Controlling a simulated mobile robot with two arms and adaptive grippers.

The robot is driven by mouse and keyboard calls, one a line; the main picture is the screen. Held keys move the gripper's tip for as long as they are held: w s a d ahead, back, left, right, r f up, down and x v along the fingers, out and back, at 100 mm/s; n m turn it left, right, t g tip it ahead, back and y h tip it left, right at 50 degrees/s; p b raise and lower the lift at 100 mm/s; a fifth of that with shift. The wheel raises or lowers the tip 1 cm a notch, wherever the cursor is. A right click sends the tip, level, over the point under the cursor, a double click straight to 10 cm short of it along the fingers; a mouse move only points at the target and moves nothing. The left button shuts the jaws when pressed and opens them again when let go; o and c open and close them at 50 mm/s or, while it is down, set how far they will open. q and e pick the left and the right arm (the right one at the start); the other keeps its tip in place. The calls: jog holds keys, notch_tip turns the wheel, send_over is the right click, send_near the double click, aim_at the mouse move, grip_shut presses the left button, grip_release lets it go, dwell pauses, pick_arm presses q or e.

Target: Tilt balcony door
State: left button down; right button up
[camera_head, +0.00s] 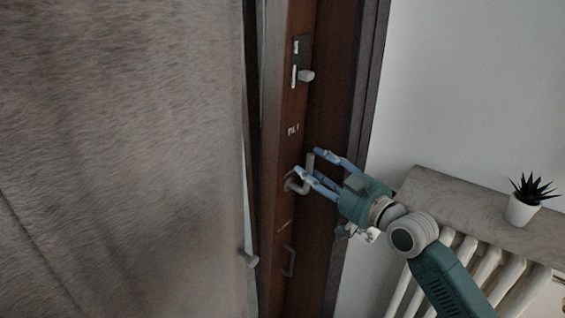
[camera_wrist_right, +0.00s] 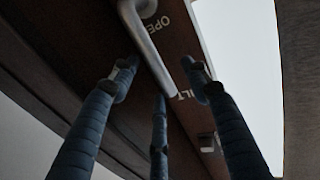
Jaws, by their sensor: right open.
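The balcony door (camera_head: 272,215) is dark brown wood and stands in the middle of the head view. The handle also shows in the wrist view (camera_wrist_right: 148,48), running between my fingers. My right gripper (camera_head: 311,161) is open, with its blue fingers on either side of the handle; contact cannot be told. In the wrist view the right gripper's (camera_wrist_right: 160,76) three fingers are spread. White lettering shows there, "OPEN" and a partly hidden "TILT". My left gripper is not in view.
A grey-brown furry-textured surface (camera_head: 110,150) fills the left of the head view. At right, a white radiator (camera_head: 485,265) stands under a stone sill (camera_head: 465,200) with a potted plant (camera_head: 522,207).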

jog(key=v, duration=1)
jog(key=shift+p, duration=0.35)
